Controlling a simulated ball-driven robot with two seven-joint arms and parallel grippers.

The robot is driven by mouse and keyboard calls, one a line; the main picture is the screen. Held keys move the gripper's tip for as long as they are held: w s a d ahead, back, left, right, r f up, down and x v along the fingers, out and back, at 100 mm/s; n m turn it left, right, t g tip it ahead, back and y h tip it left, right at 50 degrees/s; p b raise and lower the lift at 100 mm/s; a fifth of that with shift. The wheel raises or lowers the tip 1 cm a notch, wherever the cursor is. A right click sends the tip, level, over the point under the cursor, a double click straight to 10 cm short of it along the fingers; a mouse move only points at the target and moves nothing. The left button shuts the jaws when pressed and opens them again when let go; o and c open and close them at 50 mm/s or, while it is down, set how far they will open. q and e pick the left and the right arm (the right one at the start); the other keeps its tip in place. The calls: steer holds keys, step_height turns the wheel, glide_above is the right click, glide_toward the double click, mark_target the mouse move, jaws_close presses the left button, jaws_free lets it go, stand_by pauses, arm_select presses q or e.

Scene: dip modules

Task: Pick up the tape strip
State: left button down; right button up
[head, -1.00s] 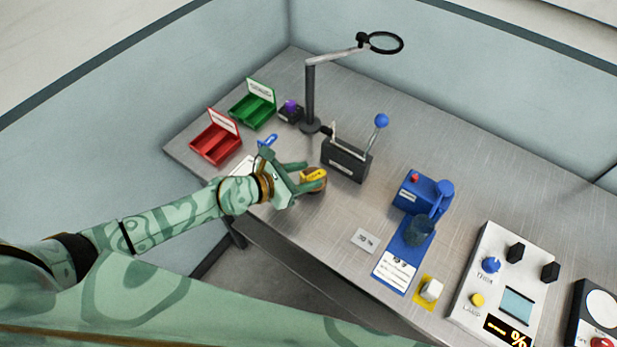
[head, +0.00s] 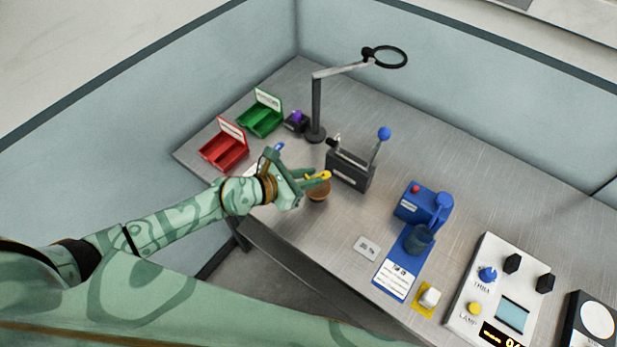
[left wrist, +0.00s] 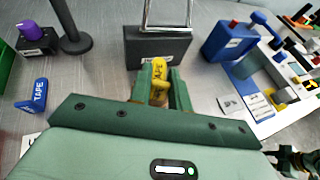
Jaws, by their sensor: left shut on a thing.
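My left gripper (head: 322,177) is shut on a yellow tape strip (head: 319,176), above a round brown holder (head: 318,192) on the bench. In the left wrist view the strip (left wrist: 160,70) stands between the fingers with "TAPE" lettering on it; its lower part is partly hidden by the fingers. A blue piece also marked TAPE (left wrist: 34,95) stands on the bench to the left.
A black box with a blue-knobbed lever (head: 350,168) stands just beyond the gripper. Red (head: 223,152) and green (head: 260,118) bins and a magnifier stand (head: 316,105) are behind. A blue device (head: 424,202) and control panel (head: 497,290) are right. Bench between holder and device is mostly clear.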

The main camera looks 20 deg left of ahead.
arm_select(q)
steer(key=s+d+r+p, duration=0.2)
steer(key=s+r+p, duration=0.5)
steer(key=s, duration=0.6)
step_height(320, 180, up, 2)
steer(key=shift+s+d+r, duration=0.15)
steer(key=shift+s+d, duration=0.1)
steer(key=shift+d, duration=0.1)
stand_by(2.1)
